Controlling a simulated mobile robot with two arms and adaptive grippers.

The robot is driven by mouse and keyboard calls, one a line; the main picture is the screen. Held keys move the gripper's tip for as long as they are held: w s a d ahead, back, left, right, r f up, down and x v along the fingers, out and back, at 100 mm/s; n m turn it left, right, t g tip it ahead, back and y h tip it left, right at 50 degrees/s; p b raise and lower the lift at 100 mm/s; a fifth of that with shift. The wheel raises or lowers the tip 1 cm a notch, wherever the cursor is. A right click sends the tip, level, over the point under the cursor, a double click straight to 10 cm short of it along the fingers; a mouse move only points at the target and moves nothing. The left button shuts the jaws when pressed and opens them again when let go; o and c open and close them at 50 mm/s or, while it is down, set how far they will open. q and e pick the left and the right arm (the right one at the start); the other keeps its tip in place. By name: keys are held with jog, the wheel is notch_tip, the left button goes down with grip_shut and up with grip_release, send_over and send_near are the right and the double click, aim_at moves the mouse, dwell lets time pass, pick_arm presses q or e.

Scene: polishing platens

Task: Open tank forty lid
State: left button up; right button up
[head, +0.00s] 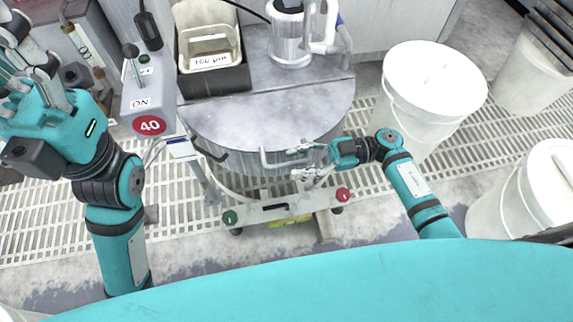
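Tank forty is a round metal tank, marked by a red "40" sign (149,125) on a grey control box. Its metal lid (265,118) lies flat and closed on top. A bent bar handle (275,164) is at the lid's front edge. My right gripper (294,162) reaches in from the right at the handle's right end. Its two fingers are apart, one above and one below the bar; contact cannot be made out. My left gripper (20,65) is raised at the far left, away from the lid; its finger opening is unclear.
White buckets (430,80) stand right of the tank, another bucket (550,190) nearer. Grated floor is free at left.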

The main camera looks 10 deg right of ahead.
jog(key=shift+a, duration=1.5)
jog(key=shift+c, duration=0.2)
grip_shut()
